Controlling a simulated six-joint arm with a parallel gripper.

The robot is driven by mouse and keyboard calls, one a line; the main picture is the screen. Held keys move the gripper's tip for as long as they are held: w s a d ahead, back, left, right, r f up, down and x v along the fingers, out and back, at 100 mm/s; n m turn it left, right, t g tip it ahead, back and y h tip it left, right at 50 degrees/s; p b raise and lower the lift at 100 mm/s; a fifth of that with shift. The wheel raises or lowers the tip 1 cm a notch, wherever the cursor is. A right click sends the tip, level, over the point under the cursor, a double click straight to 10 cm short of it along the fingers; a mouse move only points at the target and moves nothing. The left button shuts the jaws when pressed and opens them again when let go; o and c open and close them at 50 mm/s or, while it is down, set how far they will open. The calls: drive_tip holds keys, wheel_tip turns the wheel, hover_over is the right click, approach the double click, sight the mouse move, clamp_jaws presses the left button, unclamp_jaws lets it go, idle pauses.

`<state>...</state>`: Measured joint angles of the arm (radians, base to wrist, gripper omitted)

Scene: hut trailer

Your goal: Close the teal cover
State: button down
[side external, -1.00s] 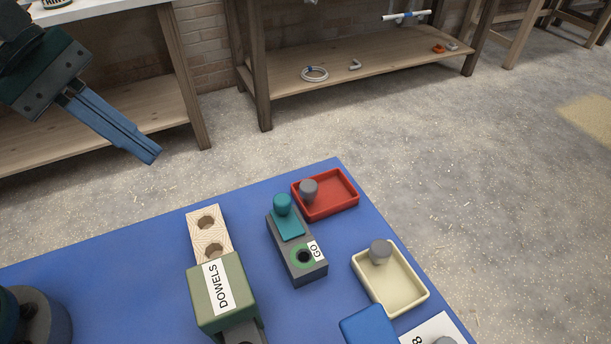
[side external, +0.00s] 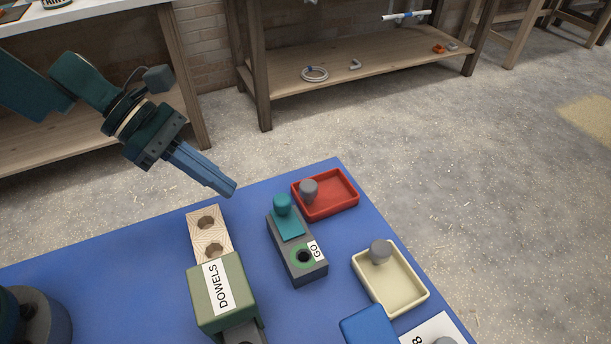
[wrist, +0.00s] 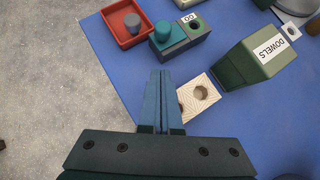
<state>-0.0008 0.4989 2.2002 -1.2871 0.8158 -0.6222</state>
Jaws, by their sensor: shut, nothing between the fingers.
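The teal cover (side external: 288,223) is a flat plate with a round teal knob (side external: 282,204). It lies on the far part of a dark grey block (side external: 311,275) labelled GO. A hole with a green ring (side external: 303,256) on the near part of the block is uncovered. In the wrist view the teal cover (wrist: 163,36) is ahead of the fingers, near the top middle. My gripper (side external: 230,188) is shut and empty, above the table's far edge, left of the cover and apart from it. It also shows in the wrist view (wrist: 161,75).
A red tray (side external: 347,205) with a grey knobbed piece stands just behind the block. A cream tray (side external: 410,298) is to its right. A wooden block with holes (side external: 226,236) and a green DOWELS box (side external: 207,322) stand left. Blue table (side external: 110,255) is clear further left.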

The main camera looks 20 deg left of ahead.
sight(273, 211)
drive_tip(key=d, duration=0.2)
drive_tip(key=d+f, duration=0.1)
drive_tip(key=shift+w+d, duration=0.25)
drive_tip(key=shift+d, duration=0.05)
drive_tip(key=shift+w+d, duration=0.1)
drive_tip(key=shift+d, duration=0.6)
drive_tip(key=shift+s+d, duration=2.15)
